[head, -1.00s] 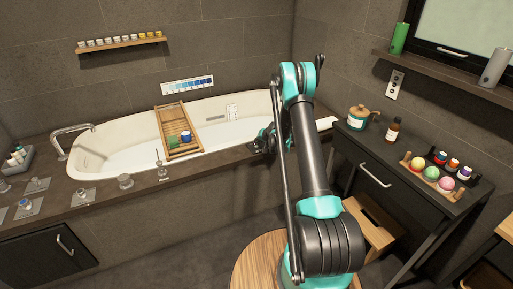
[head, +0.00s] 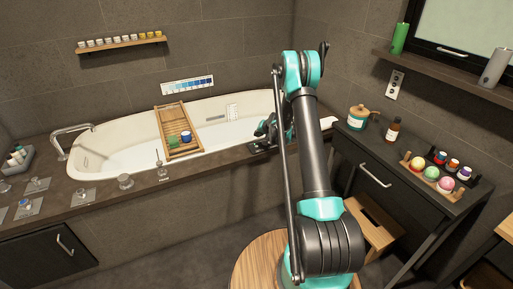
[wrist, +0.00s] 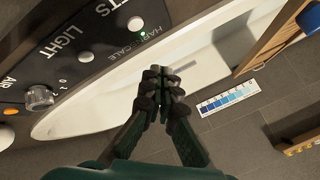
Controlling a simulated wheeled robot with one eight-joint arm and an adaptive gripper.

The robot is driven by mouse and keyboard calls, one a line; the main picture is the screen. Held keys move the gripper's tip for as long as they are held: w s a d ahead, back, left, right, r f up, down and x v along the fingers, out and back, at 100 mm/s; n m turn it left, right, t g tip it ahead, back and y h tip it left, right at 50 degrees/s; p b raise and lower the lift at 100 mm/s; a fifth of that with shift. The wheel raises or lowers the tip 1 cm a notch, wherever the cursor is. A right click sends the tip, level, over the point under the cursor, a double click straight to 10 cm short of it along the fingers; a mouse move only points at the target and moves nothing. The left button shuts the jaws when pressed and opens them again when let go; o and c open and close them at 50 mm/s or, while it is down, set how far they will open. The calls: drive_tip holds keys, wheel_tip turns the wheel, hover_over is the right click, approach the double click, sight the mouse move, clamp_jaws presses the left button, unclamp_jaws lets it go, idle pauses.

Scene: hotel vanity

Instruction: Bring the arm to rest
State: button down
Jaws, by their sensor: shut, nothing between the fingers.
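My gripper (head: 266,129) is over the right end of the bathtub rim in the head view, partly hidden behind my arm. In the wrist view my gripper (wrist: 160,80) has its dark green fingers together with nothing held. A black control panel (wrist: 85,35) with a knob (wrist: 39,96), several buttons and printed words such as LIGHT and AIR lies to the upper left of the fingers. The fingers appear apart from it.
The white bathtub (head: 105,149) holds a wooden caddy (head: 171,118) with a green and a blue item. A dark vanity (head: 345,150) at right carries a teal jar (head: 357,118), a brown bottle (head: 393,131) and a rack of coloured balls (head: 431,172). A blue-shaded chart (wrist: 229,97) is on the wall.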

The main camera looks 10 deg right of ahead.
drive_tip(key=s+r+n+g+h, duration=0.1)
drive_tip(key=s+r, duration=0.8)
drive_tip(key=s, duration=0.3)
drive_tip(key=s+r+n+g+h, duration=0.1)
drive_tip(key=s+r, duration=0.8)
drive_tip(key=s, duration=0.3)
drive_tip(key=s+d+n+g+h, duration=0.1)
drive_tip(key=s+d, duration=0.1)
drive_tip(key=s, duration=1.3)
drive_tip(key=s+d+f+n+g, duration=0.1)
drive_tip(key=s, duration=1.5)
drive_tip(key=shift+d+f+h, duration=0.25)
drive_tip(key=shift+d+h, duration=0.1)
drive_tip(key=shift+h, duration=0.05)
